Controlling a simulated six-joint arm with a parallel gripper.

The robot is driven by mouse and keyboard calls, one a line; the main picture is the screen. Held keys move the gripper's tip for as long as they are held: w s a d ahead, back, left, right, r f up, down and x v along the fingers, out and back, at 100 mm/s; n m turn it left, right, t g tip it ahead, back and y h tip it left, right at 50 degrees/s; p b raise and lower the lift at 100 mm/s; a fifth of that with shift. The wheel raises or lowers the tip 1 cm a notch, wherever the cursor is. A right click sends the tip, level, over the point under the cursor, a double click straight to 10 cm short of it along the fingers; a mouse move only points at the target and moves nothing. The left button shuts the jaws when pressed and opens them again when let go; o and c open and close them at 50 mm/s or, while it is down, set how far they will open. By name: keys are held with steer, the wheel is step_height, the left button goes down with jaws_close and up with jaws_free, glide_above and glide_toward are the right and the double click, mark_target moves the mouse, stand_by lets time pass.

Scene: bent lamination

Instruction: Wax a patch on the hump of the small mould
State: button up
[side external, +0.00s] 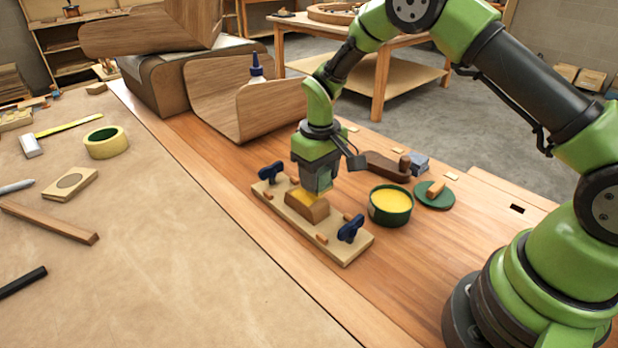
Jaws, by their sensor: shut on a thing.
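The small mould (305,206) is a brown wooden hump on a pale baseboard (345,249), with a dark blue wing clamp (271,172) at one end and another (351,228) at the other. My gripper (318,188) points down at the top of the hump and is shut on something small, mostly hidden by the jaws. Yellow shows on the hump top just below the jaws; I cannot tell whether it is wax or part of the held thing. An open green tin of yellow wax (390,201) stands right of the mould.
A green lid (434,194) with a wooden piece on it lies right of the tin. A brown wooden tool (387,166) and a blue block (418,163) lie behind. Bent wood panels (217,95) and a glue bottle (256,70) stand behind left.

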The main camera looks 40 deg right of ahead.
steer(key=shift+a, duration=3.15)
steer(key=shift+d, duration=3.2)
steer(key=shift+a+r, duration=0.1)
steer(key=shift+r, duration=3.9)
